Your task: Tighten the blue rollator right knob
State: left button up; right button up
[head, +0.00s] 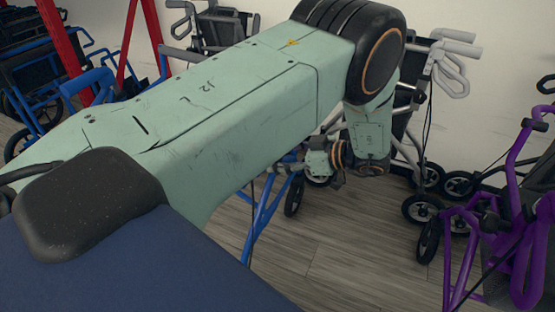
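A large pale green arm of mine comes in from the left and crosses most of the picture. It bends down at a black joint near the top, and its wrist section hangs right of the middle. No gripper fingers show; the end of this arm is hidden behind its own links. Blue frame tubes (265,207), apparently of the blue rollator, show below the arm, close to the wrist section. Most of that frame is covered by the arm. I see no right knob. My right gripper is not in the picture.
A purple rollator (515,205) stands at the right. A grey-handled rollator (455,60) stands behind the wrist by the white wall. Other blue frames (35,125) and red posts (62,45) are at the left. The wooden floor (350,255) is clear at bottom centre.

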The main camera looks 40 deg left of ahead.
pick_arm(q)
jog(key=shift+s+a+f, duration=0.1)
jog(key=shift+a+f, duration=0.15)
jog(key=shift+a, duration=0.4)
jog(key=c, duration=1.2)
